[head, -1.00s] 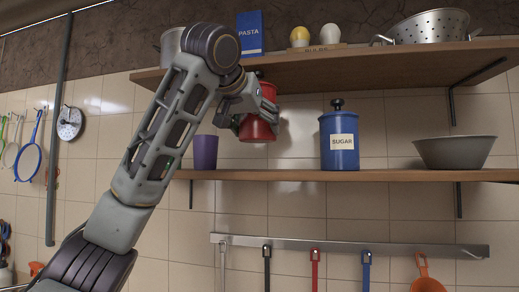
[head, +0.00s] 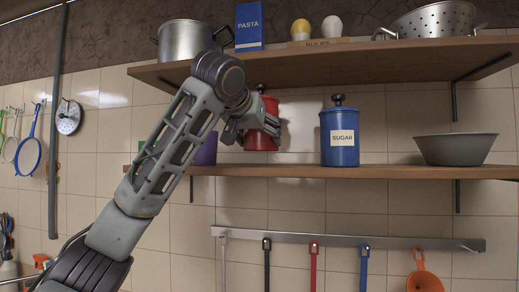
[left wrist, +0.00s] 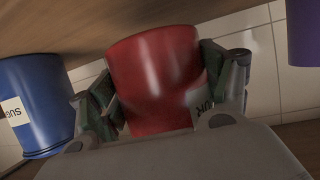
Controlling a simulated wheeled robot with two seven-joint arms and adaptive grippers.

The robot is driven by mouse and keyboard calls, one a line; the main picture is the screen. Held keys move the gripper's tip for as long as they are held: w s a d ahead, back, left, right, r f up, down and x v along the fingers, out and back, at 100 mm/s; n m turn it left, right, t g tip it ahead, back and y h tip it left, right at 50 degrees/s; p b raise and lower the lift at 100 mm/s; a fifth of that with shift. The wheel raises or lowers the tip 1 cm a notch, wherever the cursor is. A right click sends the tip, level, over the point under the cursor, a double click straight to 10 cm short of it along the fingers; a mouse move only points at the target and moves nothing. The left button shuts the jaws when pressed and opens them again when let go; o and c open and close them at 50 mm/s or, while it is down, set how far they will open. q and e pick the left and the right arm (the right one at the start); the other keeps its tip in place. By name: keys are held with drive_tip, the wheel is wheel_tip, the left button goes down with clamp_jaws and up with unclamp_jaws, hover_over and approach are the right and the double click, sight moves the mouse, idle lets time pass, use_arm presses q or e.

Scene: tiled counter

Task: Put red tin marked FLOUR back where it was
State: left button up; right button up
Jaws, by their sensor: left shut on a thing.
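The red tin (head: 264,138) is in my left gripper (head: 254,128), between the two shelves and a little above the lower shelf (head: 300,171). The left gripper is shut on the tin's sides. In the left wrist view the red tin (left wrist: 152,70) sits between the fingers (left wrist: 157,95), and a pale label with the letters "UR" shows partly behind a finger. The tin looks near upright in the head view; its upper part is partly hidden by my arm. My right gripper is not in view.
The blue SUGAR tin (head: 339,140) stands to the right on the lower shelf, with a gap between. A purple cup (head: 207,150) is close on the left, partly behind my arm. The upper shelf (head: 350,63) is overhead. A grey bowl (head: 456,149) is far right.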

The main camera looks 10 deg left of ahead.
sight(260, 150)
use_arm(q)
drive_tip(key=shift+f, duration=0.1)
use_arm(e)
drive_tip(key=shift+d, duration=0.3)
use_arm(q)
drive_tip(key=shift+f, duration=1.35)
drive_tip(key=shift+w+f+p, duration=0.15)
drive_tip(key=shift+f+p, duration=0.05)
drive_tip(key=shift+p, duration=0.25)
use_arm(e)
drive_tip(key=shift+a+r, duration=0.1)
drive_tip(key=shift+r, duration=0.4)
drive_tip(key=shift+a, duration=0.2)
use_arm(q)
drive_tip(key=shift+f, duration=0.25)
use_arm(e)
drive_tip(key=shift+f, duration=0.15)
use_arm(q)
drive_tip(key=o, duration=1.3)
drive_tip(key=shift+o, duration=0.2)
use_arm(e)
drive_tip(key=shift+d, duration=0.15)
